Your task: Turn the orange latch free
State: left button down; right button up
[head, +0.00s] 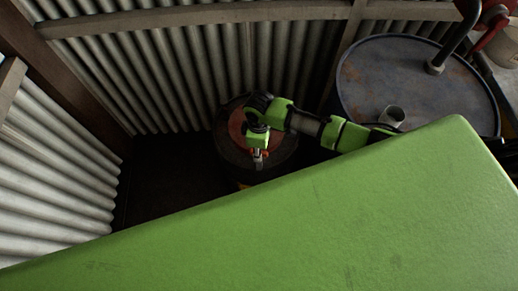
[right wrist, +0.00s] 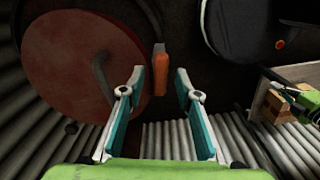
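The orange latch (right wrist: 160,68) is a small upright bar beside a reddish-brown round lid (right wrist: 75,50) in the right wrist view. My right gripper (right wrist: 159,84) is open, with one fingertip on each side of the latch's lower end and visible gaps to both. In the head view the right gripper (head: 258,160) points down at the front edge of a dark round drum (head: 228,151) with the reddish lid. Small orange patches (head: 265,153) show beside its fingers there; the gripper hides the rest. My left gripper is not in view.
Corrugated walls (head: 180,70) with wooden rails close in the back and left. Dark floor (head: 165,180) lies clear left of the small drum.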

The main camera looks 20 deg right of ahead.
jog(key=shift+f, duration=0.45)
jog(key=shift+c, duration=0.5)
grip_shut()
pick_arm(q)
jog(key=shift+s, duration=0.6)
pick_arm(e)
jog(key=shift+r+n+p, duration=0.1)
jog(key=shift+n+p, duration=0.25)
jog(key=shift+n, duration=1.25)
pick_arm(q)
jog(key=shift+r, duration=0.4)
